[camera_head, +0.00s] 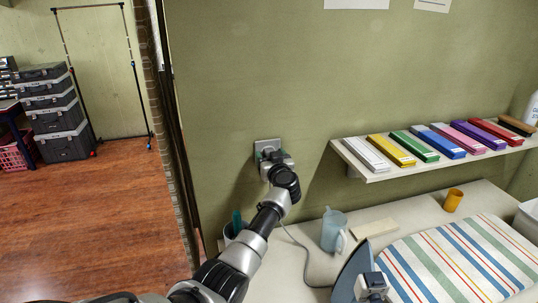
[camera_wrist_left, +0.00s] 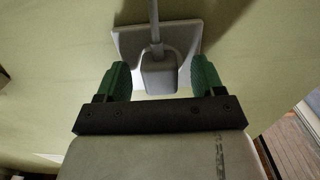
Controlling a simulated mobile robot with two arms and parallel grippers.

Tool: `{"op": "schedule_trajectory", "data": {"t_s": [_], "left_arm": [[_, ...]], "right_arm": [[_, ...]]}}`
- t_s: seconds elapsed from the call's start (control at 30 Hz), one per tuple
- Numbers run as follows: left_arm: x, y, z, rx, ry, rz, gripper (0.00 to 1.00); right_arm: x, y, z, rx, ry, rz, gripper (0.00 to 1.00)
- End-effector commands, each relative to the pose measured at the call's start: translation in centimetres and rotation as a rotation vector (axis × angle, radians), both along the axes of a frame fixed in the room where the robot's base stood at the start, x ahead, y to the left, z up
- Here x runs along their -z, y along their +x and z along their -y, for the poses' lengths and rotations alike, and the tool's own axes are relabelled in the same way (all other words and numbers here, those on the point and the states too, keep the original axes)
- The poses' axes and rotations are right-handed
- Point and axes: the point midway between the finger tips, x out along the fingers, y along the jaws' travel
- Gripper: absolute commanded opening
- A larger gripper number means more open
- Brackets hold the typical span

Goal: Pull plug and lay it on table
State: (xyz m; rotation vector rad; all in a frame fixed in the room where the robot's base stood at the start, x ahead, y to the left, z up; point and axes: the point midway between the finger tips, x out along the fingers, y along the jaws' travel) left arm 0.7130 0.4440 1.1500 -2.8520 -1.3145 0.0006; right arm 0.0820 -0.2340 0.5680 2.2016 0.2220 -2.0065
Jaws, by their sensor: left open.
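The grey plug (camera_wrist_left: 159,76) sits in the pale wall socket plate (camera_wrist_left: 128,42) in the left wrist view, its cord running up the picture. My left gripper (camera_wrist_left: 160,82) is open, with one green finger on each side of the plug and visible gaps between. In the head view my left gripper (camera_head: 268,156) is at the socket plate (camera_head: 267,144) and hides the plug. The table (camera_head: 310,262) stands below along the wall. An iron (camera_head: 352,275) is on it, and a grey cord (camera_head: 296,243) runs near it. My right gripper is not in view.
A shelf (camera_head: 372,175) with several coloured boxes juts out right of the socket. Small bare table patches show between the items.

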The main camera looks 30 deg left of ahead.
Motion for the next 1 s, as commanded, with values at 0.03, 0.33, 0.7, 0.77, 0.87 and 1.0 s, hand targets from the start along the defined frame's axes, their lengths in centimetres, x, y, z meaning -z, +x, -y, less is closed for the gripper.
{"op": "schedule_trajectory", "data": {"t_s": [0.03,0.33,0.7,0.77,0.87,1.0], "left_arm": [[-0.12,-0.01,0.01,0.000,0.000,-0.001,0.68],[0.03,-0.03,0.00,0.001,-0.001,-0.001,0.68],[0.02,-0.02,-0.01,0.001,-0.001,0.000,0.34],[0.02,-0.02,-0.01,0.001,-0.001,0.000,0.25],[0.01,-0.02,-0.01,0.000,-0.001,0.000,0.10],[-0.04,-0.03,0.00,0.000,-0.001,0.001,0.00]], "right_arm": [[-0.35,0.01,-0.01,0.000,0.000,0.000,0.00],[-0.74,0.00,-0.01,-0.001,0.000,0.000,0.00],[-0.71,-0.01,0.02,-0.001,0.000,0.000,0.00],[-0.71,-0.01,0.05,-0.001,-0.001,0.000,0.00],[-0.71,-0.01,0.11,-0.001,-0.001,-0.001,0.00],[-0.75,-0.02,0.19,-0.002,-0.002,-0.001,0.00]]}}
